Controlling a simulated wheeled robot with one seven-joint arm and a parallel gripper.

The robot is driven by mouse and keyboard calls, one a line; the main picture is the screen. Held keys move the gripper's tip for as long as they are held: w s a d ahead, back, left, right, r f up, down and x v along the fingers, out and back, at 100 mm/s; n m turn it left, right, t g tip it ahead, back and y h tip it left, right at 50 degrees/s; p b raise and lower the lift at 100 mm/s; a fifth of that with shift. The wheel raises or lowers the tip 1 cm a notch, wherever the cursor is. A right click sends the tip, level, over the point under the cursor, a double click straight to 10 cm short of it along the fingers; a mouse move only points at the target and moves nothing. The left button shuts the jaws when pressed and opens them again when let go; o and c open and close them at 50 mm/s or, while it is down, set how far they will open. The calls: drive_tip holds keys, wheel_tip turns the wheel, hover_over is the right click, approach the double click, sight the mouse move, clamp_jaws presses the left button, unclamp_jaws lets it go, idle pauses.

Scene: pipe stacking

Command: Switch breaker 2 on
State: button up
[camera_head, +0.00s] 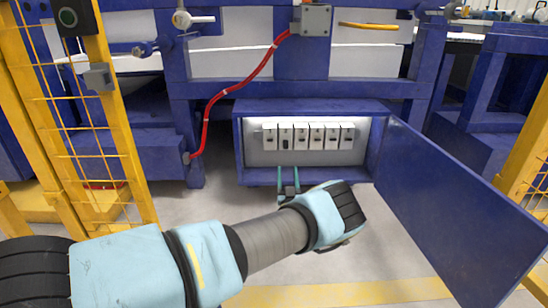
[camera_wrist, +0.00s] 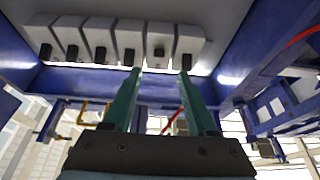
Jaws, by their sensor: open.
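A blue breaker box (camera_head: 310,106) stands open and holds a row of several white breakers. Breaker 2 (camera_head: 286,130), second from the left, has its dark lever lower than the levers beside it. In the wrist view the row looks turned round, and this breaker (camera_wrist: 161,34) is second from the right, its lever out of line with the others. My gripper (camera_head: 289,170) is open and empty, fingers pointing up toward the box, just below breaker 2 in the picture. In the wrist view the two green fingertips (camera_wrist: 160,72) lie either side of that breaker's line, apart from the lever.
The box's blue door (camera_head: 455,210) hangs wide open on the right. A red cable (camera_head: 236,88) runs up to a grey junction box (camera_head: 312,19). Yellow fencing (camera_head: 90,130) stands at the left. The floor before the box is clear.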

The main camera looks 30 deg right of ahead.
sight(286, 144)
drive_tip(key=b+x, duration=0.4)
drive_tip(key=x, duration=0.6)
drive_tip(key=shift+w+d, duration=0.2)
drive_tip(key=shift+w, duration=0.1)
drive_tip(key=shift+r, duration=0.1)
clamp_jaws()
